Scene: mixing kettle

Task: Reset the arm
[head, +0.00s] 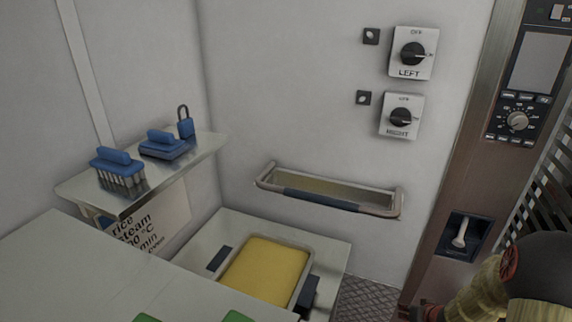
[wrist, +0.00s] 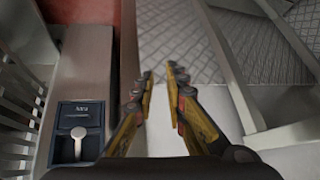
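My gripper (wrist: 160,80) shows in the wrist view with its two yellow-sided fingers apart and nothing between them. It points down toward the patterned metal floor. In the head view my arm is at the bottom right corner, beside the brown cabinet front, and the fingertips are not clearly seen there. A lever in a dark recess (head: 459,237) is on the cabinet, left of and above my arm. The same lever shows in the wrist view (wrist: 78,138), left of my gripper and apart from it.
Two rotary switches, LEFT (head: 411,54) and RIGHT (head: 401,117), are on the wall. A wall tray (head: 330,189) hangs below them. A yellow-filled container (head: 264,272) stands on a low surface. A shelf (head: 135,190) holds blue brushes and a padlock. Patterned floor (head: 365,300) is clear.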

